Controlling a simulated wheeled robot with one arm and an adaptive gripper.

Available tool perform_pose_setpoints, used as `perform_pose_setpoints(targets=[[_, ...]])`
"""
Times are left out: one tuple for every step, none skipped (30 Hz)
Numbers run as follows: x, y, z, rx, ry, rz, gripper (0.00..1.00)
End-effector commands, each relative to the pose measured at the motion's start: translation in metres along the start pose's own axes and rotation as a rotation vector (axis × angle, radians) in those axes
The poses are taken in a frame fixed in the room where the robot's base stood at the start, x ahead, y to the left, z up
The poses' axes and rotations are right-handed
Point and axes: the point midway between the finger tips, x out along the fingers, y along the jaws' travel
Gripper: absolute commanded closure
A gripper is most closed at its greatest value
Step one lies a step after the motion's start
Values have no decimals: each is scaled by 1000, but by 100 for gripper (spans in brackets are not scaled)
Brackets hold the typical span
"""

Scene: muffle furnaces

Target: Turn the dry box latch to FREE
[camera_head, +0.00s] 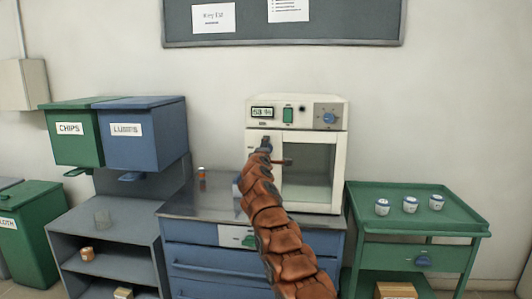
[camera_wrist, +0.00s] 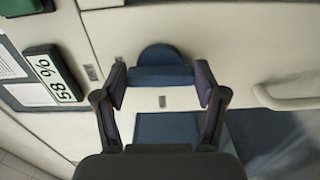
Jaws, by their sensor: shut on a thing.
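The dry box (camera_head: 296,120) is a cream cabinet with a glass door (camera_head: 308,165), which looks closed, on the blue drawer unit. Its display (camera_wrist: 52,74) reads 58 % in the wrist view. The dark blue latch (camera_wrist: 160,75) is on the cream front, between the fingers of my gripper (camera_wrist: 160,85), which is shut on it. Small grey marks lie on the panel beside the latch. I cannot read whether it stands at FREE. In the head view my arm hides most of the latch, and my gripper (camera_head: 265,147) is at the door's upper left.
A door handle (camera_wrist: 290,100) is right of my gripper in the wrist view. A small orange-brown jar (camera_head: 201,173) stands on the blue drawer unit (camera_head: 205,252). A green cart (camera_head: 463,222) with several small jars is at right. Blue and green bins (camera_head: 143,150) hang at left.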

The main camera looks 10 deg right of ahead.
Motion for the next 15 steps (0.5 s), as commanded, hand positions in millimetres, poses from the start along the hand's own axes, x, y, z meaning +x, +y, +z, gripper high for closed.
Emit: perform_pose_setpoints(targets=[[0,0,1,2,-1,0,64],[0,0,1,2,-1,0,64],[0,0,1,2,-1,0,64],[0,0,1,2,-1,0,64],[0,0,1,2,-1,0,64],[0,0,1,2,-1,0,64],[0,0,1,2,-1,0,28],[0,0,1,1,-1,0,25],[0,0,1,1,-1,0,21],[0,0,1,1,-1,0,18],[0,0,1,1,-1,0,15],[0,0,0,1,-1,0,11],[0,0,0,0,-1,-1,8],[0,0,0,0,-1,-1,4],[0,0,0,0,0,0,4]])
